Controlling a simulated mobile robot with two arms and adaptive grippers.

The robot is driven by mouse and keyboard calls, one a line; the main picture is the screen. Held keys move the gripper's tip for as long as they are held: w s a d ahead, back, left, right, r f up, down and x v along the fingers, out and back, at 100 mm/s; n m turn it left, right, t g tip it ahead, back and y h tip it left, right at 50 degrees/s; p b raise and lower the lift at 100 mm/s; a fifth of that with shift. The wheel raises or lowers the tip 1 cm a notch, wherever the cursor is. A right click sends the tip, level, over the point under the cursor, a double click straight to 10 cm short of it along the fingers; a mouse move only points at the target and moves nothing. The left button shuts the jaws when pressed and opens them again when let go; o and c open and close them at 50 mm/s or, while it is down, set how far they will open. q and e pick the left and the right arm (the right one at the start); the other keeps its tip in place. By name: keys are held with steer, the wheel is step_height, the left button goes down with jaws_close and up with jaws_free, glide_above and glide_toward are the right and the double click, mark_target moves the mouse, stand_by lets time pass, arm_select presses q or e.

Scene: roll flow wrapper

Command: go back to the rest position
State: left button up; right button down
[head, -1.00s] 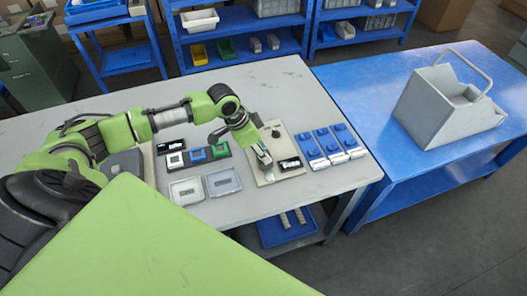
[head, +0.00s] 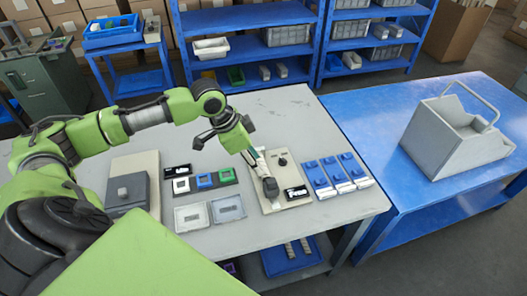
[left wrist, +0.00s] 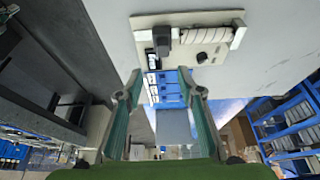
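My left gripper (head: 258,163) is above the light panel (head: 277,207) on the grey table. In the left wrist view its two fingers (left wrist: 160,85) stand apart with nothing held between them. The panel carries a dark handle-like part (head: 270,188), a black display (head: 297,192) and a small knob (head: 283,161); part of it is hidden behind the gripper. The panel also shows at the top of the left wrist view (left wrist: 150,20). My right gripper is not in view.
Several blue-topped packs (head: 328,173) lie right of the panel. Left of it are a tray of coloured squares (head: 205,181) and two shallow trays (head: 208,212). A grey bin (head: 440,150) stands on the blue table (head: 370,110). The back of the grey table is clear.

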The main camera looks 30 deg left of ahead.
arm_select(q)
steer(key=s+d+f+n, duration=0.1)
steer(key=s+d+f, duration=0.45)
steer(key=d, duration=0.35)
steer(key=s+d+f, duration=0.4)
steer(key=s+d, duration=0.3)
steer(key=d, duration=0.1)
steer(key=s+a+f+n+y, duration=0.1)
steer(key=s+a+n, duration=0.2)
steer(key=s, duration=0.2)
steer(key=s+a+n+y, duration=0.2)
steer(key=s+a, duration=0.1)
steer(key=s, duration=0.2)
step_height(320, 180, down, 29)
steer(key=s+g+b, duration=0.1)
steer(key=b, duration=0.1)
steer(key=s+a+f+g+b, duration=0.1)
steer(key=s+a+f+b, duration=0.1)
steer(key=s+f, duration=1.5)
steer(key=shift+s+a+f, duration=0.2)
steer(key=shift+f, duration=0.35)
